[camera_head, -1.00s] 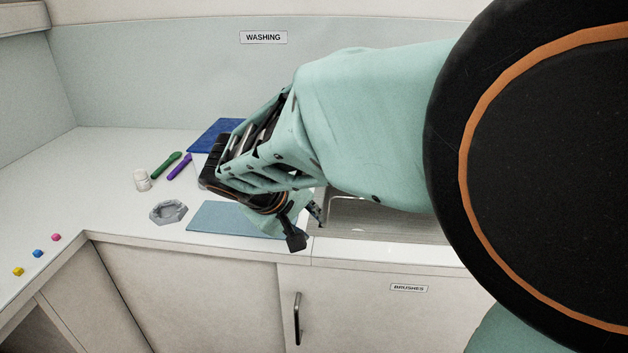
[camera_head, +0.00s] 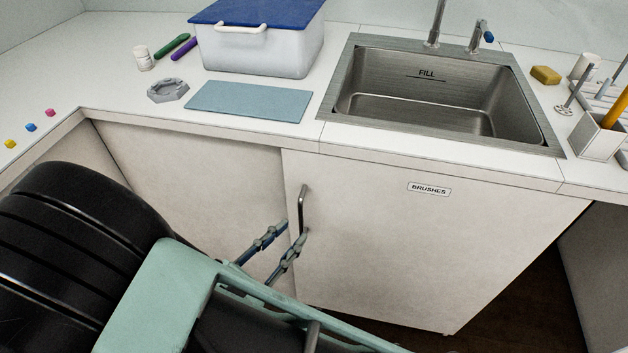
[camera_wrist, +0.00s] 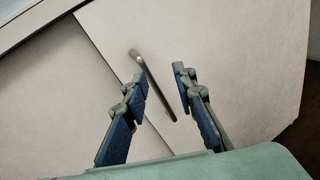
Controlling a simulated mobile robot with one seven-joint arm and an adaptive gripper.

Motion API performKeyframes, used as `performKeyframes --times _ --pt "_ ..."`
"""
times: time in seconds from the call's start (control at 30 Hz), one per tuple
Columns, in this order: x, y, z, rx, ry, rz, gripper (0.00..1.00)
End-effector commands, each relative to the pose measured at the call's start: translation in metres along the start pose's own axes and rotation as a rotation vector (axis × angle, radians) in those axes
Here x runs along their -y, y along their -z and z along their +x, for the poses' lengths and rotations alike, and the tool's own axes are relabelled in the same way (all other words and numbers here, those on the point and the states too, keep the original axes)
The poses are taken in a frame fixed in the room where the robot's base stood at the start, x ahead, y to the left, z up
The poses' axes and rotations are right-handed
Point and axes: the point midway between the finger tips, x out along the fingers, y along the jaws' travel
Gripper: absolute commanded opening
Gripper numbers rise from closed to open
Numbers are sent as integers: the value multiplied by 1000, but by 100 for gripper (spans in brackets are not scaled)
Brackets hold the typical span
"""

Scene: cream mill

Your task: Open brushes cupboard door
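The brushes cupboard door (camera_head: 400,245) is a pale panel below the sink, with a "BRUSHES" label near its top. It looks shut, level with the panel on its left. Its dark metal bar handle (camera_head: 302,208) stands upright near the door's left edge. My gripper (camera_head: 284,236) is in front of the handle's lower part, its fingers apart. In the wrist view, the handle (camera_wrist: 150,80) runs slantwise between the two open fingers of my gripper (camera_wrist: 160,82). I cannot tell whether either finger touches it.
Above the door is a steel sink (camera_head: 360,85) in the white counter. A lidded tub (camera_head: 255,50), a blue mat (camera_head: 250,102) and a grey hexagonal dish (camera_head: 168,90) stand to its left. Dark open space lies right of the door.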

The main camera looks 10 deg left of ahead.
Motion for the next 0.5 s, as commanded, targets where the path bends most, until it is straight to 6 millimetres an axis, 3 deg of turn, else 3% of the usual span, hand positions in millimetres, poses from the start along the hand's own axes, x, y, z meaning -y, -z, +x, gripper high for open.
performKeyframes --times 0.1,0.27,0.5 --pt "-4 18 -17 60 -118 -126 25" --pt "-7 24 -25 95 -180 -188 25" --pt "-12 22 4 97 -178 -190 25"
